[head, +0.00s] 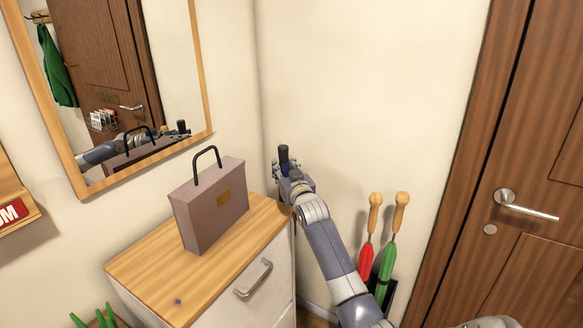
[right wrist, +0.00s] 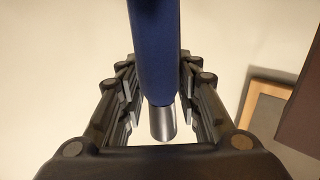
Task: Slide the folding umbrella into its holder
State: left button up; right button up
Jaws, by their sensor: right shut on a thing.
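The folding umbrella (right wrist: 154,50) is dark blue with a silver end, and stands between the fingers of my right gripper (right wrist: 157,100) in the right wrist view. In the head view my right gripper (head: 285,170) is shut on it, near the wall corner behind the cabinet. Only the dark upper end of the umbrella (head: 284,154) shows above the fingers there, roughly upright. A dark holder (head: 391,293) stands by the wall at lower right, partly hidden by my right arm. A red umbrella and a green umbrella lean in it. My left gripper is out of view.
A wood-topped cabinet (head: 150,262) carries a mauve briefcase (head: 205,215) left of my right arm. A mirror (head: 135,60) hangs behind it and reflects my arm. A brown door (head: 545,150) is at the right. Green plant leaves (head: 105,316) show at lower left.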

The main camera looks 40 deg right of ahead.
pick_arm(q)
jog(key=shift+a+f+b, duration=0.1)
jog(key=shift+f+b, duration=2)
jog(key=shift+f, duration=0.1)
pick_arm(e)
jog(key=shift+f, duration=3.45)
jog(key=o, duration=1.2)
jog(key=shift+f, duration=0.1)
jog(key=shift+s, duration=0.2)
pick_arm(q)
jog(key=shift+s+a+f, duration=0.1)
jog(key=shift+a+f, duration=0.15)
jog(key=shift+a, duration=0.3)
pick_arm(e)
jog(key=v, duration=1.1)
jog(key=shift+s, duration=0.4)
